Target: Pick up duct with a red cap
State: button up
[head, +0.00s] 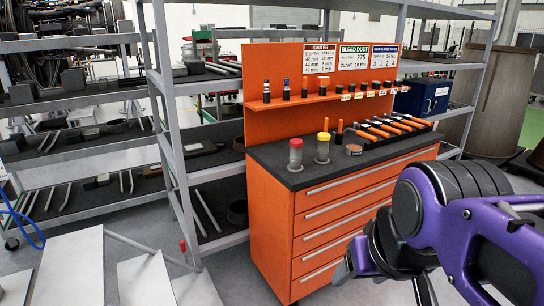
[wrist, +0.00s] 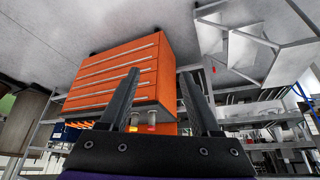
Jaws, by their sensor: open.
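A grey cylinder with a red cap (head: 295,154) stands upright on the left front of the orange cabinet's dark top. A similar cylinder with a yellow cap (head: 323,148) stands to its right. A small red-ended piece (head: 183,246) also shows low by the shelf post and white panels; I cannot tell whether it is a capped duct. My gripper (wrist: 160,74) is open and empty in the wrist view, its two dark fingers apart. In the head view my gripper (head: 348,266) is in front of the cabinet's drawers, lower than and right of the red-capped cylinder.
The orange cabinet (head: 345,205) has a back panel with a ledge of small parts and signs. A rack of orange-handled tools (head: 385,130) lies on its top. Grey shelves (head: 178,120) stand left. White angled panels (head: 105,265) occupy the lower left floor.

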aim_at(295, 165)
jog(key=i+u, duration=0.15)
jog(key=i, duration=0.2)
jog(key=i+l+u, duration=0.15)
jog(key=i, duration=0.2)
jog(key=i+l+u, duration=0.15)
jog(key=l, duration=0.25)
jog(key=i+l+u, duration=0.15)
jog(key=i+l, duration=0.15)
jog(key=l, duration=0.1)
